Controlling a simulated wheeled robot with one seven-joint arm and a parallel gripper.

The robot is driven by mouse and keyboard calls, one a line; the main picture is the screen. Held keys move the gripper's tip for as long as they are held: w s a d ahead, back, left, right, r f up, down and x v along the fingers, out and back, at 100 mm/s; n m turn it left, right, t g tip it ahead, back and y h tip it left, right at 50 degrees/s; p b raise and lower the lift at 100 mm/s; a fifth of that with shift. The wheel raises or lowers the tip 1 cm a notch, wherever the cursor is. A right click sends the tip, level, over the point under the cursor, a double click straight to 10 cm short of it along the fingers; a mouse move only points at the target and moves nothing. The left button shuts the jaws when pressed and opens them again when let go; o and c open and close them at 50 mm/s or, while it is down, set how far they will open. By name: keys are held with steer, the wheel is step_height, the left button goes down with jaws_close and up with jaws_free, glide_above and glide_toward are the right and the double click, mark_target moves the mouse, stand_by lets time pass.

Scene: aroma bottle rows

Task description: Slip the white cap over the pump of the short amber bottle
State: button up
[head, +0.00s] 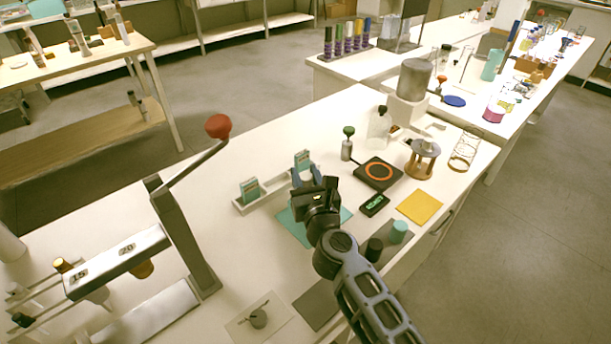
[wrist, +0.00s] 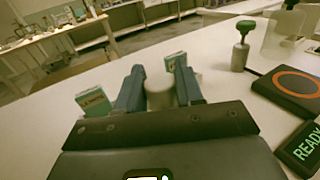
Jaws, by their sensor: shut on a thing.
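My gripper (head: 312,188) is over the teal mat (head: 290,224) near the middle of the bench. In the wrist view its two dark fingers (wrist: 160,90) are closed on a pale, whitish cylinder (wrist: 160,95), which looks like the white cap. In the head view my gripper hides the cap. I cannot make out a short amber bottle with a pump in either view; my gripper covers part of the mat. Amber pieces (head: 142,268) show under the numbered rack at the left, but I cannot tell what they are.
A white tray (head: 268,190) with small teal-labelled boxes (head: 250,190) stands just behind my gripper. A lever with a red knob (head: 218,126) rises at the left. A black plate with an orange ring (head: 378,172) and a yellow mat (head: 419,207) are at the right.

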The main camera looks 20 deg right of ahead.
steer(key=shift+f+b, duration=0.35)
steer(key=shift+f, duration=0.1)
stand_by(1.0)
steer(key=o, duration=1.1)
steer(key=shift+o, duration=0.4)
steer(key=shift+f, duration=0.1)
steer(key=o, duration=0.3)
steer(key=shift+r+p, duration=3.6)
steer(key=shift+r, duration=0.05)
